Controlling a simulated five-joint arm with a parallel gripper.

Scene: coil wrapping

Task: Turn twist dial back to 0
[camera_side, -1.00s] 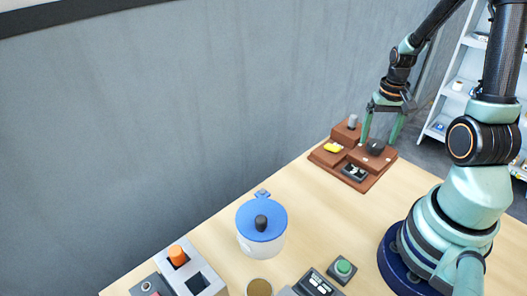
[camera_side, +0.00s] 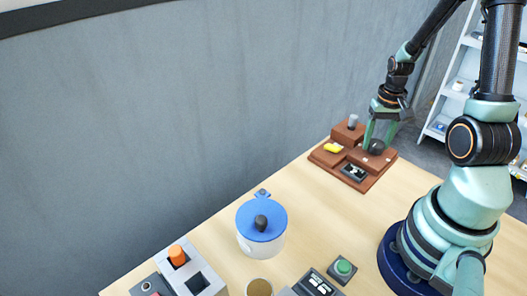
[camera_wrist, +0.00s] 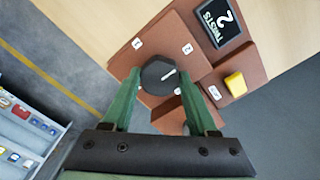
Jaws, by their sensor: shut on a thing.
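The black round twist dial (camera_wrist: 156,70) sits on a reddish-brown block of the panel (camera_side: 330,160); it also shows in the side view (camera_side: 376,147). A white pointer line on the dial points up and right in the wrist view, roughly toward the label "2" (camera_wrist: 187,48). A label that looks like "1" (camera_wrist: 137,43) lies to the upper left. A dark display (camera_wrist: 222,20) reads "2 TWISTS". My gripper (camera_wrist: 160,80) is down at the dial, one green finger on each side, shut on it. Part of the dial's near side is hard to make out between the fingers.
A yellow block (camera_wrist: 236,84) and a grey peg (camera_side: 352,121) stand on the panel near the dial. A blue-lidded pot (camera_side: 262,220), a green button (camera_side: 344,267) and an orange-topped switch (camera_side: 177,255) stand nearer the camera. Table between pot and panel is clear.

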